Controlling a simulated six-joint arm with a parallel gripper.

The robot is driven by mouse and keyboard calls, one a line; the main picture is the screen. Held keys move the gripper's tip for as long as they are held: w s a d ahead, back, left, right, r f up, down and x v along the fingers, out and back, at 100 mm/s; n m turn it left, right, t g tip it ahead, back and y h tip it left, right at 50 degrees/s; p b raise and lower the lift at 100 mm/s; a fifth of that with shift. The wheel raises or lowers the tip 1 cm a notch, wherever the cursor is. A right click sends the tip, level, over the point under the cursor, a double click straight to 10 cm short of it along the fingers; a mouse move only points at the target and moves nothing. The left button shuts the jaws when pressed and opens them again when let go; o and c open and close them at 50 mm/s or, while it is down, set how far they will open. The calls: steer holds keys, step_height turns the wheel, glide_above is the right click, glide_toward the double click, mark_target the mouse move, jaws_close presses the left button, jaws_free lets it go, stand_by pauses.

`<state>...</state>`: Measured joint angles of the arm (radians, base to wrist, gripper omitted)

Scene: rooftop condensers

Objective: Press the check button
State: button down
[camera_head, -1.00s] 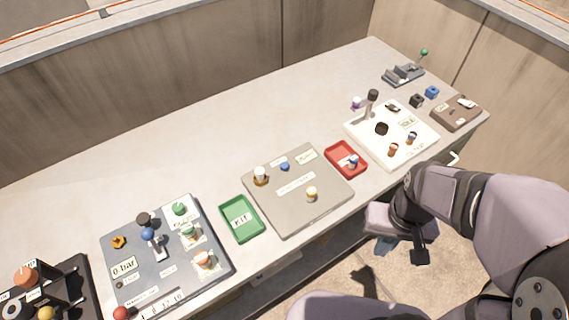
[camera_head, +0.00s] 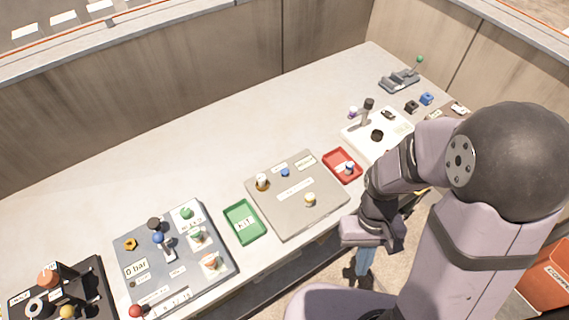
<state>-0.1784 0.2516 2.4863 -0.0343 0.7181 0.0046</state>
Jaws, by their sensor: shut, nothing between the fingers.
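My gripper (camera_head: 364,262) hangs below my wrist, in front of the bench's near edge and over the floor. Its narrow light-blue fingers are together with nothing between them, apart from every panel. The grey-beige panel (camera_head: 327,208) behind it carries a small blue button (camera_head: 285,172), a white-topped knob (camera_head: 262,181) and a yellow-topped knob (camera_head: 310,199). The dark grey panel (camera_head: 215,278) at left has a green button (camera_head: 187,212) on a white plate and other controls.
A green tray (camera_head: 257,237) and a red tray (camera_head: 331,169) flank the beige panel. My arm partly covers the white panel (camera_head: 352,143) at right. A black device (camera_head: 95,275) stands at far left. The back of the bench (camera_head: 190,140) is clear.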

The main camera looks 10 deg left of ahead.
steer(key=w+a+f+n+t+p, duration=0.1)
steer(key=w+a+f+n+t, duration=0.1)
steer(key=w, duration=0.5)
steer(key=w+a+f+n+t+p, duration=0.1)
steer(key=w+a+f+n+t, duration=0.1)
steer(key=w+n, duration=0.2)
steer(key=w+a+f+n+t+p, duration=0.1)
steer(key=w+a+f+n, duration=0.1)
steer(key=w, duration=0.8)
steer(key=shift+a+f+n+t, duration=0.1)
steer(key=shift+a+n+t, duration=0.3)
steer(key=shift+n, duration=0.5)
steer(key=w+a+r+n+t+y, duration=0.2)
steer(key=w+a+r+n+y, duration=0.15)
steer(key=w+a, duration=0.4)
step_height(320, 180, up, 5)
steer(key=n+y, duration=0.5)
glide_above(287, 173)
steer(key=shift+t, duration=0.3)
steer(key=shift+d, duration=0.1)
step_height(287, 173, down, 9)
steer(key=b, duration=0.7)
steer(key=shift+r+b, duration=0.1)
steer(key=shift+b, duration=0.25)
steer(key=shift+f, duration=0.25)
